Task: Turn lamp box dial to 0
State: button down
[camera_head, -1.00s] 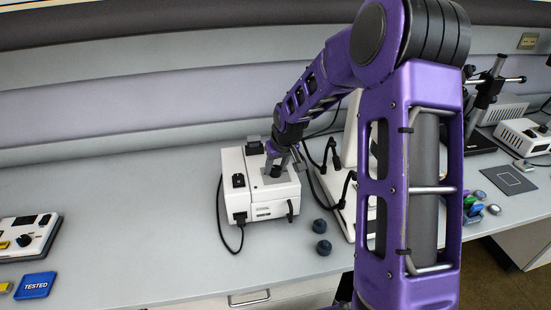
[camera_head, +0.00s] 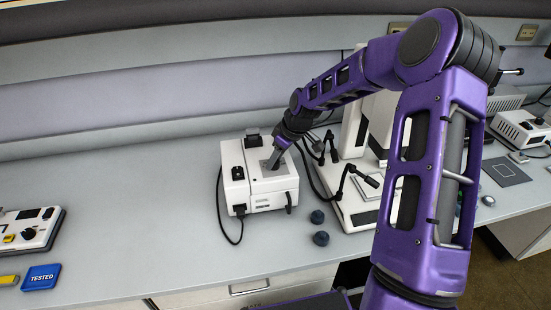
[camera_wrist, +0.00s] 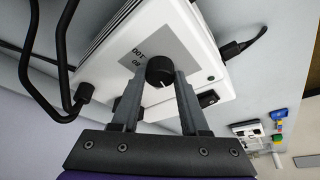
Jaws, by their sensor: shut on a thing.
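The lamp box (camera_head: 262,190) is a white box on the bench, left of my arm in the head view. It also shows in the wrist view (camera_wrist: 200,45). Its black dial (camera_wrist: 160,72) stands on a grey label panel (camera_wrist: 142,50) with small printed marks. A light pointer line shows on the dial's near side. My gripper (camera_wrist: 161,80) is over the panel with its two fingers on either side of the dial, shut on it. In the head view my gripper (camera_head: 272,165) reaches down to the box top and hides the dial.
A black switch (camera_wrist: 208,98) and black cables lie close to the fingers. A white microscope stand (camera_head: 350,205) is behind my arm. The bench left of the box is clear up to the control unit (camera_head: 30,230).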

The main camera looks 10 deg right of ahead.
dwell(0.4)
jog(key=shift+c, duration=2)
grip_release()
jog(key=shift+r, duration=0.1)
jog(key=v, duration=1.7)
jog(key=shift+d, duration=0.1)
